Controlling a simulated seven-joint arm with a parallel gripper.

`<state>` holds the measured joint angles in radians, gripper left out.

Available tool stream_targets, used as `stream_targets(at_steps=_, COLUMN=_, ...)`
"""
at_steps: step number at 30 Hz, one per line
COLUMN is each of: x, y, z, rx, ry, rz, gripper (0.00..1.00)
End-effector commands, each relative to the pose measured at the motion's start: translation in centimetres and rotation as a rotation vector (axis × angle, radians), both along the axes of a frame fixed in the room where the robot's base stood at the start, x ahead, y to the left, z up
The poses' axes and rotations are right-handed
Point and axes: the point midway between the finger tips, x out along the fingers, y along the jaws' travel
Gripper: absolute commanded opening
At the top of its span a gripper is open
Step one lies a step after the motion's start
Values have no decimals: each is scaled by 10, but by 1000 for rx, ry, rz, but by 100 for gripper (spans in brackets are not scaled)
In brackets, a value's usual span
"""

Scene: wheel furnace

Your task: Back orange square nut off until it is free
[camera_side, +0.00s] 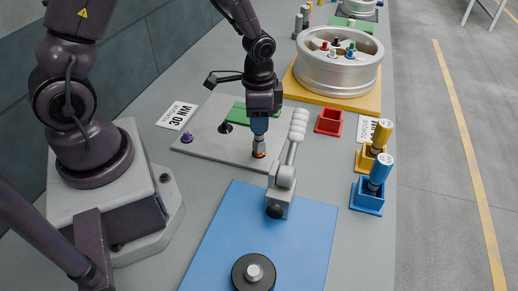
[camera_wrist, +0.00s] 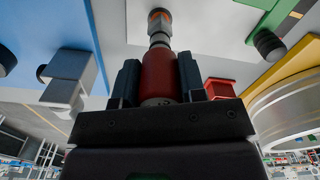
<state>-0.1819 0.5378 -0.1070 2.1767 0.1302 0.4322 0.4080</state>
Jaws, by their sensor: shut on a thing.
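The orange square nut (camera_side: 258,154) is at the front right part of the grey metal plate (camera_side: 205,150). It also shows in the wrist view (camera_wrist: 159,15), at the end of the tool. My gripper (camera_side: 259,125) is above the nut, pointing down. In the wrist view my gripper (camera_wrist: 160,80) is shut on a red-handled tool (camera_wrist: 159,74) with a metal socket end. The socket reaches down to the nut and looks in line with it. Whether the socket is seated over the nut, and the thread below, I cannot tell.
An empty red holder (camera_side: 329,122) stands to the right; yellow (camera_side: 374,147) and blue (camera_side: 373,184) holders carry tools. A grey jointed clamp-like arm (camera_side: 285,180) stands close in front. A wheel rim (camera_side: 340,68) is behind. A purple piece (camera_side: 187,137) is at the plate's left.

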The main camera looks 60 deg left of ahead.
Motion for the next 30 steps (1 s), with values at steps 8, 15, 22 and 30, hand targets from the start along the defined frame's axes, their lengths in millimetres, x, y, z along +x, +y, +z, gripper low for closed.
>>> stream_targets(at_steps=8, x=0, y=0, z=-5, rx=0, ry=1, rz=0, gripper=0)
stream_targets(at_steps=15, x=0, y=0, z=-10, rx=0, ry=0, rz=0, gripper=0)
stream_targets(at_steps=22, x=0, y=0, z=-10, rx=0, ry=0, rz=0, gripper=67)
stream_targets(at_steps=30, x=0, y=0, z=-5, rx=0, ry=-1, rz=0, gripper=67)
